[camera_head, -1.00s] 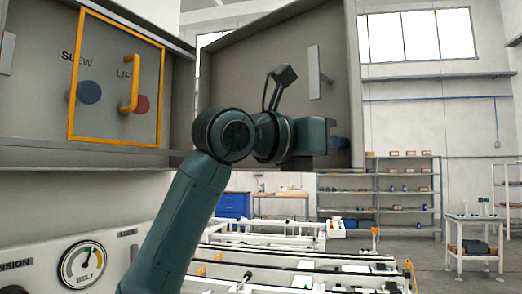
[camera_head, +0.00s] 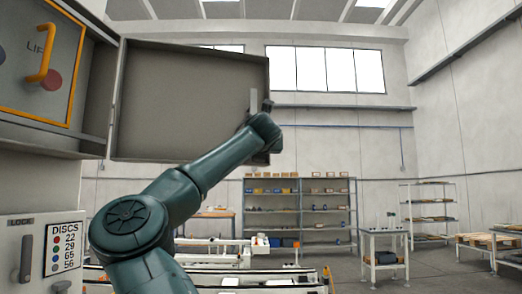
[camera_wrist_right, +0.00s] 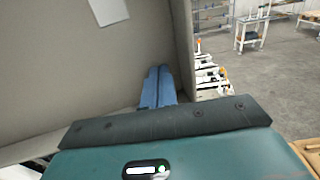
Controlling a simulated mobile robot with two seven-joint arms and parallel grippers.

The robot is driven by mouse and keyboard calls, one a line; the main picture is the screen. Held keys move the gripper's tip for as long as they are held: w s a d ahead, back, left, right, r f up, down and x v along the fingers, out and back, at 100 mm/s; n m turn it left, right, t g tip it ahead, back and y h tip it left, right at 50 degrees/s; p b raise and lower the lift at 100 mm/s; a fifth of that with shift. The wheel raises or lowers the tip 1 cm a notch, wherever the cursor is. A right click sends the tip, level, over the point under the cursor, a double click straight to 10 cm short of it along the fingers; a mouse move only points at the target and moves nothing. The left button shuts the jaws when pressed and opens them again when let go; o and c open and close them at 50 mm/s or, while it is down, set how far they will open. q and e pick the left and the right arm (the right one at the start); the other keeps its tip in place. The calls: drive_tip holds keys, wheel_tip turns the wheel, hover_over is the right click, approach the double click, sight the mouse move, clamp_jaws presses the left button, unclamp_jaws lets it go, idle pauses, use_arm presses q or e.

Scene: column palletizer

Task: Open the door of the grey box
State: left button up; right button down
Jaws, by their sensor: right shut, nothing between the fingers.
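The grey box (camera_head: 95,143) is at the left in the head view. Its door (camera_head: 180,100) stands wide open, hinged at the box's right side, with its broad face towards me. A pale strip (camera_head: 253,103) shows near the door's free edge. My right arm reaches across the door's lower right part to that edge. In the right wrist view my right gripper's blue fingers (camera_wrist_right: 158,72) are together and empty, close to the door panel (camera_wrist_right: 130,60); I cannot tell if they touch it. The head view hides the fingers. My left gripper is not in view.
Inside the box is an orange-framed panel (camera_head: 72,95) with an orange handle (camera_head: 42,55) and a red knob (camera_head: 51,79). Below are a lock lever (camera_head: 26,260) and a discs label (camera_head: 65,245). Shelves (camera_head: 300,212) and a small table (camera_head: 383,232) stand further back; floor at right is open.

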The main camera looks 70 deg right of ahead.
drive_tip(key=shift+w+d, duration=0.45)
drive_tip(key=shift+d, duration=0.15)
